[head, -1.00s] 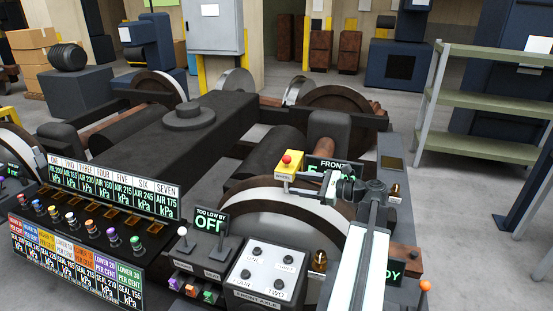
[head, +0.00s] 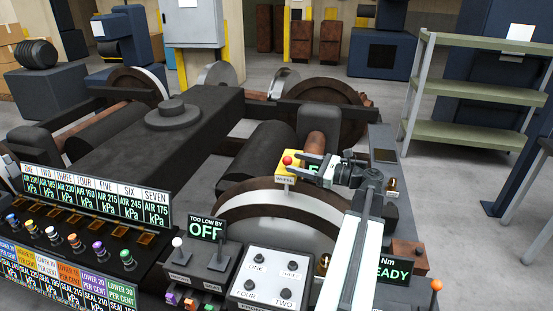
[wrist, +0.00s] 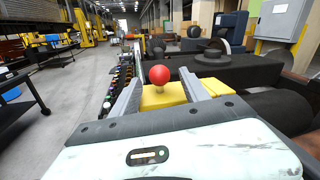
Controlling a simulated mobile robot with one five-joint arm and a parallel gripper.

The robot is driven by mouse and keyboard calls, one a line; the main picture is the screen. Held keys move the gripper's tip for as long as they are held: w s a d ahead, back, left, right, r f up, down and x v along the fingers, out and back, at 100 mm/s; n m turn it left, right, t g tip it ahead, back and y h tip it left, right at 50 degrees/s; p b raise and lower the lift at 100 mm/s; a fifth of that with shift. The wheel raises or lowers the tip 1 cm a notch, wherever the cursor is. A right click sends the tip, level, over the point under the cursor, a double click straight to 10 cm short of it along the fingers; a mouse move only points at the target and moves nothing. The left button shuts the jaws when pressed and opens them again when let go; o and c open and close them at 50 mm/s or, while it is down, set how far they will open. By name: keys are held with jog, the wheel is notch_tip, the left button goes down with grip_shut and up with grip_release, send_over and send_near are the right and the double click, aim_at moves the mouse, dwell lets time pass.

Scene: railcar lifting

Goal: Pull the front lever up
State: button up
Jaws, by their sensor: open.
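My gripper (head: 316,168) is open in the head view, its fingers pointing left at a yellow box (head: 286,175) with a red ball knob (head: 288,160) on top. In the wrist view the red knob (wrist: 159,75) shows between the two open fingers, with the yellow box (wrist: 163,97) behind and below them. Contact cannot be told. A white-knobbed lever (head: 178,243) and a dark lever (head: 221,251) stand on the near panel, and an orange-knobbed lever (head: 436,286) at the right.
A white button box (head: 270,277) and a "TOO LOW BY OFF" display (head: 206,227) stand in front of the wheel (head: 270,210). A "READY" display (head: 393,270) is right of my arm. A green shelf rack (head: 470,90) stands back right.

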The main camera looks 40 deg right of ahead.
aim_at(280, 166)
jog(key=x, duration=0.7)
jog(key=shift+f, duration=0.1)
grip_shut()
dwell(1.1)
